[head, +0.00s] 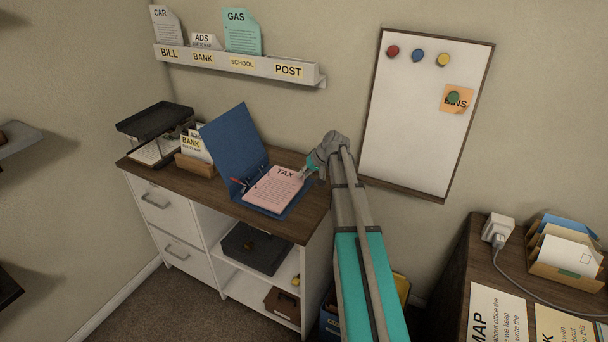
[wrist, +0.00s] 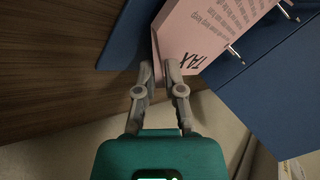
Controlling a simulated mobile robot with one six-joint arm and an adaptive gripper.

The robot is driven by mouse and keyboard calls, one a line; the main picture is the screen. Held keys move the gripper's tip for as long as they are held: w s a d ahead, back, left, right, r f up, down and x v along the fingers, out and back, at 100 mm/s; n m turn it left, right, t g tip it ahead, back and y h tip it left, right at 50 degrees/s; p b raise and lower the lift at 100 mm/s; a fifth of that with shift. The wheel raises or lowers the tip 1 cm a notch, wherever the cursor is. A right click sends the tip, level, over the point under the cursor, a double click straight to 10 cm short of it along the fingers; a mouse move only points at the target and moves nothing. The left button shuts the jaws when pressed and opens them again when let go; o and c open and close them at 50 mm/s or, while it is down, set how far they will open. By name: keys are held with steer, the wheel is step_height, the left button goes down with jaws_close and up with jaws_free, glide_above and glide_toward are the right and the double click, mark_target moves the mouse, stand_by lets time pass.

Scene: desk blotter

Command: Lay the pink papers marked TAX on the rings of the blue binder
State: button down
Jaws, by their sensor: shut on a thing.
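The pink papers marked TAX (head: 274,188) lie over the right half of the open blue binder (head: 232,146) on the wooden cabinet top. In the wrist view the pink papers (wrist: 205,32) have their TAX edge towards my gripper. Metal binder rings (wrist: 236,54) show along one side of the papers there. I cannot tell whether the papers are seated on them. My gripper (head: 308,173) is at the papers' upper right corner, and in the wrist view my gripper (wrist: 162,68) is shut on the papers' edge. The blue binder's cover leans up at the back left.
A black tray stack (head: 155,120) and a card holder marked BANK (head: 195,166) stand left of the binder. A labelled wall rack (head: 240,63) hangs above. A whiteboard (head: 425,110) is on the wall to the right. Bare wood (head: 290,158) shows behind the binder.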

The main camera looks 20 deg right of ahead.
steer(key=shift+f, duration=0.15)
steer(key=c, duration=0.7)
jaws_free()
steer(key=shift+r, duration=0.2)
step_height(320, 180, up, 8)
steer(key=p, duration=0.8)
stand_by(0.6)
